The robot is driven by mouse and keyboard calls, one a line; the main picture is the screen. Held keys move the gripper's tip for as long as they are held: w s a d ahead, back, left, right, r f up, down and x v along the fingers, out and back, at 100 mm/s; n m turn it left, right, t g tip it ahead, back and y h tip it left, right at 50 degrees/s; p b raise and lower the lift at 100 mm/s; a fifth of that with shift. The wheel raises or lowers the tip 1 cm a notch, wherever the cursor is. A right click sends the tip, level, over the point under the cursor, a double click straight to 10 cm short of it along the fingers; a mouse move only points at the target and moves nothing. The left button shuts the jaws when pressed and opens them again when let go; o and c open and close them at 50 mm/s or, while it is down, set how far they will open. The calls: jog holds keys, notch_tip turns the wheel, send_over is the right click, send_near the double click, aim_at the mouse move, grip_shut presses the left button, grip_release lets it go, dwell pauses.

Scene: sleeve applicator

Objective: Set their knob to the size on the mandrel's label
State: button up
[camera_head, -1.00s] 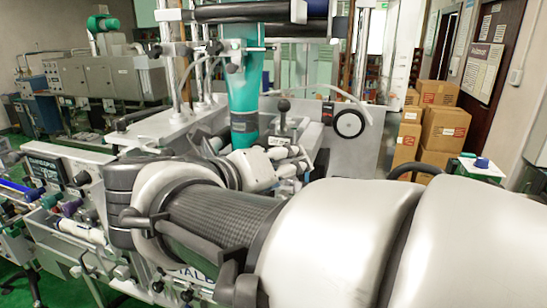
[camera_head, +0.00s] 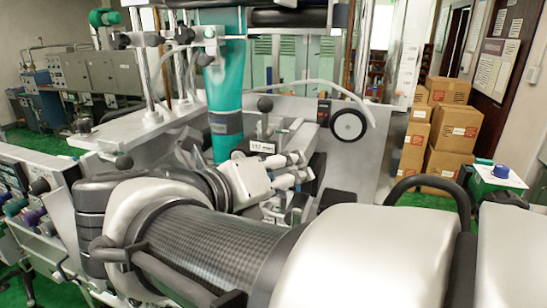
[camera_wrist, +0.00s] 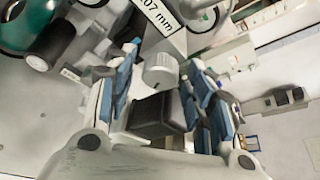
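A teal cylinder that looks like the mandrel (camera_head: 225,88) stands upright, with a dark band low on it; part of it shows at the wrist view's top left (camera_wrist: 28,22). A white label (camera_head: 262,147) stands beside its foot; in the wrist view it (camera_wrist: 157,14) reads "07 mm", cut off by the top edge. A round grey knob (camera_wrist: 160,72) with a pale mark shows between my fingers in the wrist view. My gripper (camera_head: 296,172) is open around the line of the knob, with blue-padded fingers (camera_wrist: 166,92) apart on both sides. Contact with the knob cannot be told.
A dark block (camera_wrist: 157,116) lies between the fingers below the knob. A black ball-topped lever (camera_head: 265,104) rises behind the label. A black-rimmed wheel (camera_head: 349,125) is on the grey panel behind. Cardboard boxes (camera_head: 440,128) and a blue-topped unit (camera_head: 497,178) stand at right.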

jog(key=c, duration=0.9)
jog(key=shift+p, duration=0.3)
jog(key=shift+f+n+t+h+p, duration=0.15)
jog(key=shift+n+h+p, duration=0.75)
jog(key=shift+n, duration=0.55)
jog(key=shift+n+t+h+p, duration=0.15)
jog(key=shift+n+h+p, duration=0.7)
jog(key=shift+n, duration=0.6)
jog(key=o, duration=1.1)
jog(key=shift+w, duration=0.1)
jog(key=shift+c, duration=0.2)
